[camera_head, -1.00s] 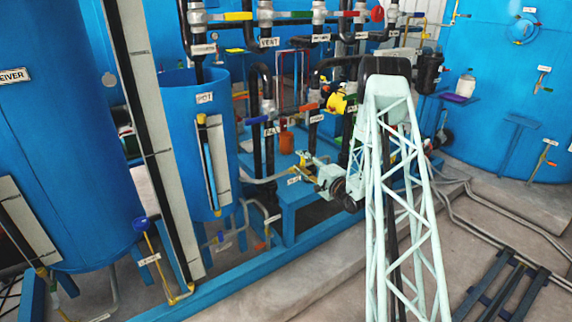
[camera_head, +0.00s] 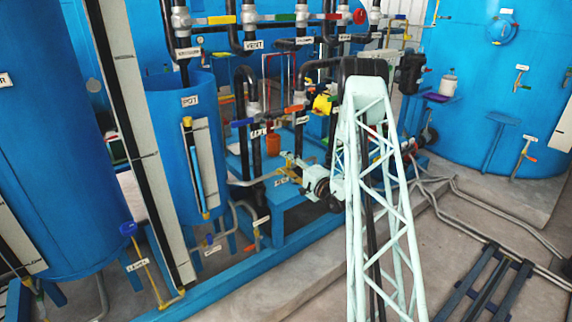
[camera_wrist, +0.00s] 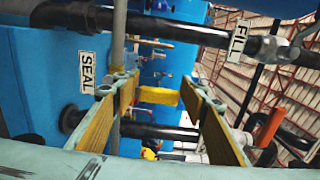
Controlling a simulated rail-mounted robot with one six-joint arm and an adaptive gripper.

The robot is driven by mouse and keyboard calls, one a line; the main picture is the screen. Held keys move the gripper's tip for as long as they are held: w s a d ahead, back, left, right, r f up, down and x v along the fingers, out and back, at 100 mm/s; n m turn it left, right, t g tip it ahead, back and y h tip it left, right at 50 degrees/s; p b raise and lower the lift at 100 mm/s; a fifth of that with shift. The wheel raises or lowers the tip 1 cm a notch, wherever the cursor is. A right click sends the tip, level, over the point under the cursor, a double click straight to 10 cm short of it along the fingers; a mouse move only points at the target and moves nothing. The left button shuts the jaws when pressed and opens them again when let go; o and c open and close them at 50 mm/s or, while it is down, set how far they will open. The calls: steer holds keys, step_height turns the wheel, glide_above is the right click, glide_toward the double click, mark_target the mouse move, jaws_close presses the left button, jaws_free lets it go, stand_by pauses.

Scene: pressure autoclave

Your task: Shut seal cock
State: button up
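The white SEAL label (camera_wrist: 87,72) is on a blue surface at the left of the wrist view. My gripper (camera_wrist: 159,82) is open, with two yellow-padded fingers. A yellow bar-like piece (camera_wrist: 157,96), perhaps the seal cock's handle, shows between the fingertips. There are gaps on both sides, and I cannot tell its depth. A grey upright pipe (camera_wrist: 118,40) stands near the left fingertip. In the head view my wrist is beside the low blue stand, near a small white label (camera_head: 286,180). The fingers are too small there to read.
The FILL label (camera_wrist: 238,40) hangs by a dark pipe (camera_wrist: 180,28) that crosses above the fingers. An orange handle (camera_wrist: 268,128) is at right. In the head view, the POT tank (camera_head: 170,140) stands left of my arm, with pipes behind. Floor at right holds a dark frame (camera_head: 485,285).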

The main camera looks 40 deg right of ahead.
steer(key=shift+s, duration=0.1)
stand_by(0.3)
steer(key=s+a, duration=0.1)
steer(key=s, duration=1)
steer(key=shift+s, duration=0.35)
stand_by(0.4)
